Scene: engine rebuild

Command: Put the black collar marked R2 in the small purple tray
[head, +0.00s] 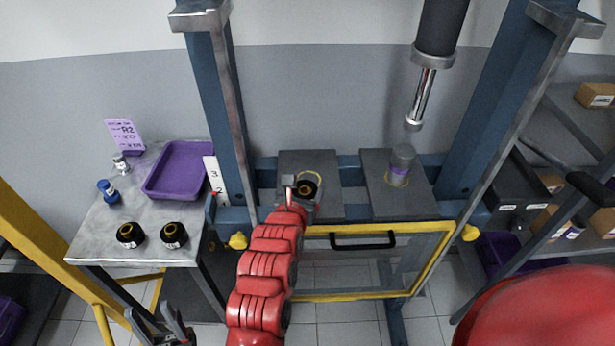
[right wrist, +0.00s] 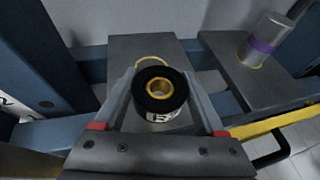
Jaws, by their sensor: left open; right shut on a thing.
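My right gripper (head: 304,192) is shut on a black collar (head: 309,184) with a brass-coloured bore, above the left grey press plate. In the right wrist view the collar (right wrist: 160,90) sits between the fingers, its white label partly visible and starting with R. Behind it is a yellow ring mark on the plate. The purple tray (head: 160,190) lies empty on the metal bench at the left. Two more black collars, one on the left (head: 130,235) and one on the right (head: 174,235), stand near the bench front; their labels are too small to read. My left gripper (head: 170,330) is open and empty, low in front of the bench.
A purple R2 card (head: 125,133), a small metal part (head: 121,163) and a blue part (head: 108,191) stand on the bench (head: 95,230). A blue press post (head: 220,110) rises between bench and press. A grey cylinder with a purple band (head: 402,165) stands on the right plate.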

